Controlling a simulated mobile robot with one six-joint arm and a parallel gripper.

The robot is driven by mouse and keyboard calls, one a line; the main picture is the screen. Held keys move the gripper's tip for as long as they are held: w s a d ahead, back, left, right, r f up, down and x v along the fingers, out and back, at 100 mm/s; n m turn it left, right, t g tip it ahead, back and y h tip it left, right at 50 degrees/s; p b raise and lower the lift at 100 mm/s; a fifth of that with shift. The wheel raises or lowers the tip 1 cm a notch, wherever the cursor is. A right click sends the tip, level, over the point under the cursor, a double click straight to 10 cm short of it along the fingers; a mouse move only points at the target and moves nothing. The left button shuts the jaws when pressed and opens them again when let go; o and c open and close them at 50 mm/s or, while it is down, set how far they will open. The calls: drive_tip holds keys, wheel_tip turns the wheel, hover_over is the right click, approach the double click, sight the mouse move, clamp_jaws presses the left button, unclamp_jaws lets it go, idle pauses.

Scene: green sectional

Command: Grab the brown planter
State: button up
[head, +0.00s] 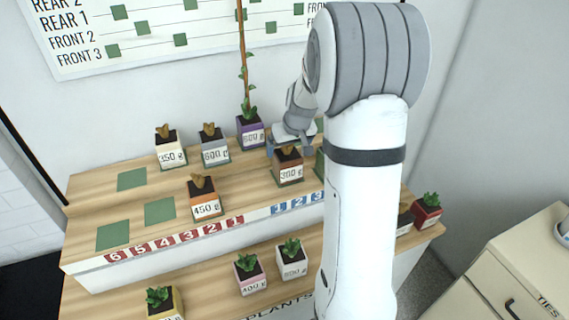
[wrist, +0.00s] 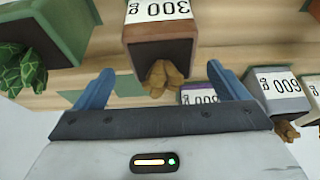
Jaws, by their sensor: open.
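The brown planter (head: 288,174), labelled 300 g with a brown plant in it, stands on the upper wooden shelf right of centre in the head view. In the wrist view the brown planter (wrist: 161,52) appears upside down at the top centre. My gripper (head: 294,137) is above and just behind it in the head view. In the wrist view my gripper (wrist: 159,72) is open, with its blue fingers spread to either side of the brown plant. The fingers do not appear to touch the planter.
A purple planter (head: 250,132) with a tall stem and a grey planter (head: 214,150) stand to the left. An orange planter (head: 206,204) is nearer the front. A green planter (wrist: 48,35) is close by in the wrist view. Bare green squares (head: 160,211) lie on the left.

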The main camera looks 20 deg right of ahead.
sight(287, 154)
drive_tip(key=x, duration=0.1)
drive_tip(key=p+x, duration=0.1)
drive_tip(key=x, duration=0.3)
drive_tip(key=shift+s+a+f, duration=0.15)
drive_tip(key=shift+s+f, duration=0.1)
drive_tip(key=shift+f, duration=0.05)
drive_tip(key=shift+c, duration=0.4)
drive_tip(key=c, duration=1.2)
